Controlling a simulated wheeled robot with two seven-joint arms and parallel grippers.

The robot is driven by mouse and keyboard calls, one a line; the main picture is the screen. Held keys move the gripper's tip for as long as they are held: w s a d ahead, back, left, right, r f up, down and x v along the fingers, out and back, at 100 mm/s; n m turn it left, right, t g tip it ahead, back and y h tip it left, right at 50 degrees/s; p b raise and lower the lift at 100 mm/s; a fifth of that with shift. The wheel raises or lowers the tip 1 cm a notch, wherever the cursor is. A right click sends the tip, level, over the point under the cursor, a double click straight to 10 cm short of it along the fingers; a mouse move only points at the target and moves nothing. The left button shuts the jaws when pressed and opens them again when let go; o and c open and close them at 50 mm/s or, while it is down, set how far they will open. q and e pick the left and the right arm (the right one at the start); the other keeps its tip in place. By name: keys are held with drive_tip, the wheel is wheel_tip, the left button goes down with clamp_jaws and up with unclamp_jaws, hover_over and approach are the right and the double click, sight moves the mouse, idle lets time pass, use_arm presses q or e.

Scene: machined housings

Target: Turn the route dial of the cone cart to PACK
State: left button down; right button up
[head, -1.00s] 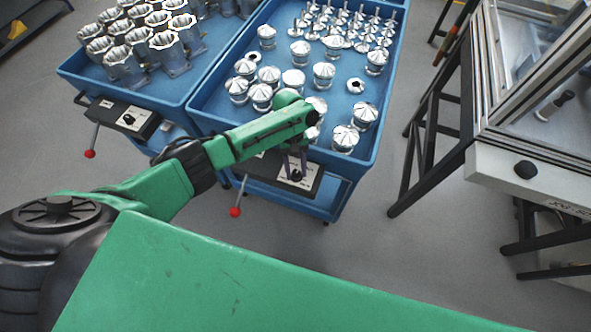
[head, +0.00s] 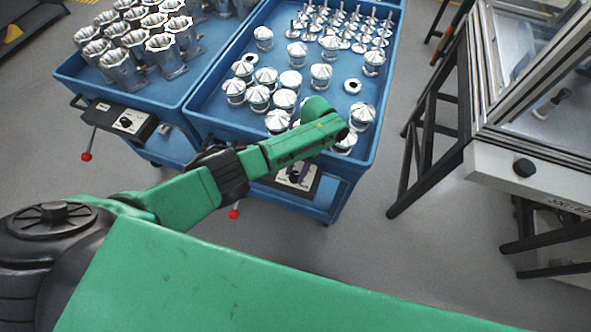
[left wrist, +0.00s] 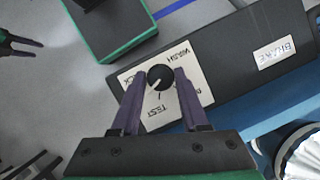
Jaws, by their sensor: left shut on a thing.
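The cone cart (head: 364,148) is a blue tray cart holding silvery cone-topped parts. Its dark control box with a pale dial plate (head: 297,179) is on the front, partly hidden by my left arm. In the left wrist view the round black route dial (left wrist: 160,78) sits on a white plate (left wrist: 190,82). WASH and TEST are readable on it; other lettering is partly hidden by the fingers. My left gripper (left wrist: 159,76) is shut on the dial, one purple finger on each side. A pale mark on the dial points toward the lower left of the picture; its exact setting is unclear.
A brake label (left wrist: 275,52) is on the same box. A red-knobbed lever (head: 234,213) hangs beside it. A second blue cart (head: 133,92) with hollow castings stands left. A framed bench (head: 525,165) stands right, with free floor between. Another gripper (left wrist: 22,45) shows small in the wrist view.

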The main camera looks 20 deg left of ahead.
use_arm(q)
drive_tip(key=m+t+y+p, duration=0.1)
drive_tip(key=m, duration=0.3)
drive_tip(key=shift+s+d+m, duration=0.1)
drive_tip(key=shift+d+m, duration=0.05)
drive_tip(key=shift+m, duration=0.15)
idle(0.5)
drive_tip(key=shift+c, duration=2.1)
unclamp_jaws()
drive_tip(key=shift+y, duration=0.3)
drive_tip(key=v, duration=0.6)
drive_tip(key=shift+d+r, duration=0.15)
drive_tip(key=shift+r, duration=0.2)
drive_tip(key=p+v, duration=0.2)
drive_tip(key=v, duration=0.5)
drive_tip(key=shift+r, duration=0.4)
